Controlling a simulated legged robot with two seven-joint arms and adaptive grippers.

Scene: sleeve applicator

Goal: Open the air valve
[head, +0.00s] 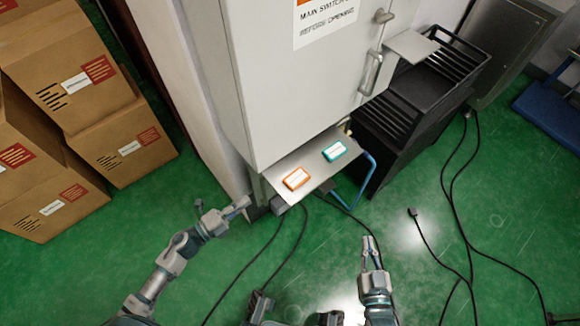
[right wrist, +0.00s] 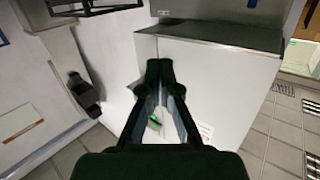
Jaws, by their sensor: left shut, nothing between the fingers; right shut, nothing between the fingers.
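I cannot make out an air valve for certain. A small brass-coloured fitting (head: 346,126) shows at the cabinet's lower right corner, partly hidden. A blue hose (head: 368,180) curves down beside the small shelf, near that fitting. My left gripper (head: 242,204) is shut and empty, left of the shelf near the cabinet's foot. My right gripper (head: 371,244) is shut and empty over the green floor, in front of and below the hose, apart from it. In the right wrist view, its fingers (right wrist: 159,68) meet at the tips in front of a pale cabinet.
The grey cabinet (head: 290,90) has a metal shelf (head: 316,160) bearing an orange box (head: 296,178) and a teal box (head: 334,151). A black rack (head: 405,110) stands right of it. Cartons (head: 100,80) stack at left. Black cables (head: 468,220) cross the floor.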

